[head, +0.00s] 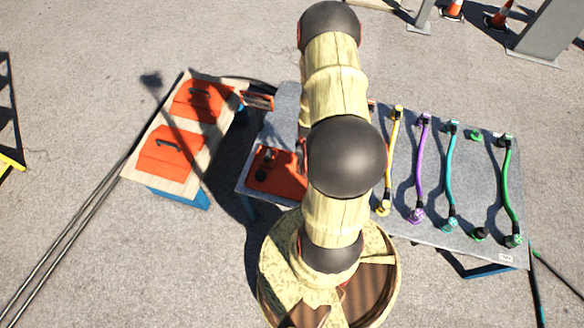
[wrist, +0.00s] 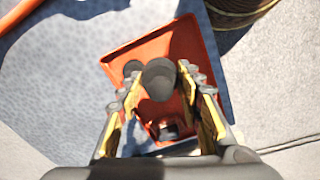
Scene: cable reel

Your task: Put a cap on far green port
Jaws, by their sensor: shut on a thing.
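In the wrist view my gripper (wrist: 160,88) is shut on a dark grey round cap (wrist: 160,78) between its two fingertips, above an orange tray (wrist: 190,40). Another dark round cap (wrist: 132,67) shows just left of it, and a dark item (wrist: 168,131) lies lower in the tray. In the head view my arm hides the gripper; the orange tray (head: 285,188) shows left of the arm. On the right table, a small green port (head: 475,135) stands at the far edge.
The grey right table (head: 432,170) carries yellow (head: 391,160), purple (head: 420,170), teal (head: 450,170) and green (head: 511,185) cables running far to near. At the left, a wooden-topped table (head: 195,130) bears two orange boxes. Open pavement surrounds the tables; traffic cones stand at the far right.

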